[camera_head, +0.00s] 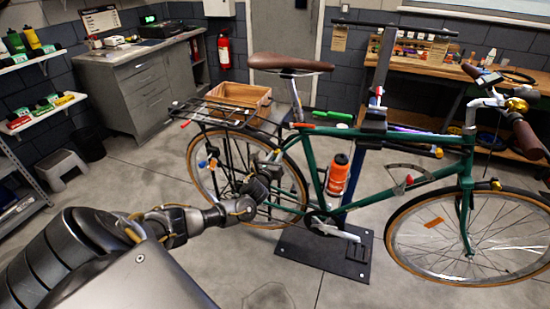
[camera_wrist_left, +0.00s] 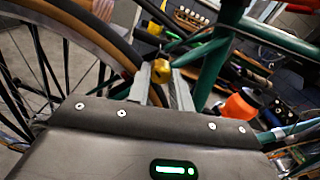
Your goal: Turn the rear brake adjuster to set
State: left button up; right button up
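The green bike (camera_head: 412,178) stands upright on a stand, its rear wheel (camera_head: 200,178) to the left. My left arm reaches in from the lower left, and my left gripper (camera_head: 272,160) is at the rear wheel near the frame's rear stays. In the left wrist view a small gold-coloured knob, the rear brake adjuster (camera_wrist_left: 160,70), sits between the two fingertips of the left gripper (camera_wrist_left: 159,76). The knob fills the gap and the fingers look closed against its sides. In the head view my gripper and wrist hide the knob. My right gripper is not in view.
The wheel's spokes, the rear rack (camera_head: 225,112) and the orange bottle (camera_head: 338,176) are close around the gripper. The stand's dark base plate (camera_head: 345,262) lies on the floor. A workbench (camera_head: 455,72) with tools stands behind, and a wooden crate (camera_head: 238,97) is behind the rack.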

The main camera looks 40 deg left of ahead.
pick_arm(q)
grip_shut()
jog(key=shift+n, duration=0.3)
